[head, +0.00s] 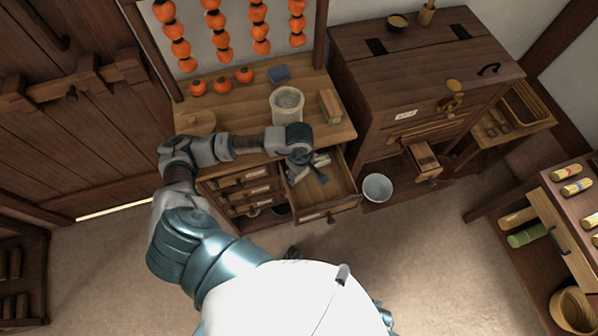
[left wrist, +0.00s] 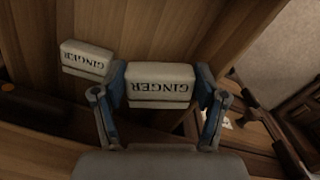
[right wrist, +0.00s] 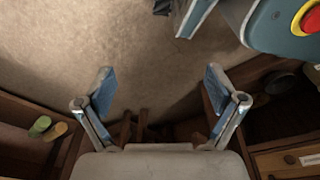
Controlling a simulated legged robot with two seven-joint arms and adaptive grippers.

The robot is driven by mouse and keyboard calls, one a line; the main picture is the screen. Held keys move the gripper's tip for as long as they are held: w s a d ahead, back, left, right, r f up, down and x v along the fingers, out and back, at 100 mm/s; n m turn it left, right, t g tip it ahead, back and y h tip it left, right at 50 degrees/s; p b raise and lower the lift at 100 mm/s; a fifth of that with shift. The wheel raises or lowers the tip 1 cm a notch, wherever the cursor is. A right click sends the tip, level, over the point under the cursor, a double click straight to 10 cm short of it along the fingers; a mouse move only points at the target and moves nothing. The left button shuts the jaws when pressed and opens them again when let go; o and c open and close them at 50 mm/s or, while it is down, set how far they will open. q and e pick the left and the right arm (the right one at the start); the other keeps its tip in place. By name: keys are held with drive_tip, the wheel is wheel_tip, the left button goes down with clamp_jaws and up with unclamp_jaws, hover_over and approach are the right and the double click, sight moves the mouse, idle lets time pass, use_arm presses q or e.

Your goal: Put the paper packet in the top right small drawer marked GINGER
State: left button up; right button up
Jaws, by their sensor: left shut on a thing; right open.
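In the left wrist view my left gripper (left wrist: 160,88) is shut on a white paper packet (left wrist: 160,80) with GINGER printed on it, upside down in that view. A second white GINGER packet (left wrist: 85,58) lies beside it on wood, apart from the fingers. In the head view my left gripper (head: 312,173) is over the back of an open drawer (head: 336,188), the top right one of the bench. Pale packet parts show by the fingers. The drawer's front label is too small to read. My right gripper (right wrist: 158,88) is open and empty above the floor.
Closed small drawers (head: 246,178) are left of the open one. A pale jar (head: 287,106) and a wooden block (head: 330,105) stand on the bench top. A white bucket (head: 377,187) and a large chest (head: 410,75) are to the right. Floor in front is clear.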

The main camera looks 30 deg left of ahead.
use_arm(q)
drive_tip(key=shift+s+d+f, duration=0.1)
drive_tip(key=shift+d+f, duration=0.05)
drive_tip(key=shift+d, duration=0.35)
drive_tip(key=shift+s+d+f, duration=0.1)
drive_tip(key=shift+d+f, duration=0.05)
drive_tip(key=shift+d, duration=0.3)
drive_tip(key=shift+w+d, duration=0.1)
drive_tip(key=shift+a+f+b, duration=0.15)
drive_tip(key=shift+a+b, duration=0.2)
drive_tip(key=shift+a, duration=0.3)
drive_tip(key=o, duration=0.8)
drive_tip(key=shift+d, duration=0.2)
drive_tip(key=shift+c, duration=0.2)
drive_tip(key=shift+w, duration=0.1)
use_arm(e)
drive_tip(key=shift+w+d+r, duration=0.6)
drive_tip(key=shift+d+r, duration=0.1)
drive_tip(key=shift+r, duration=0.1)
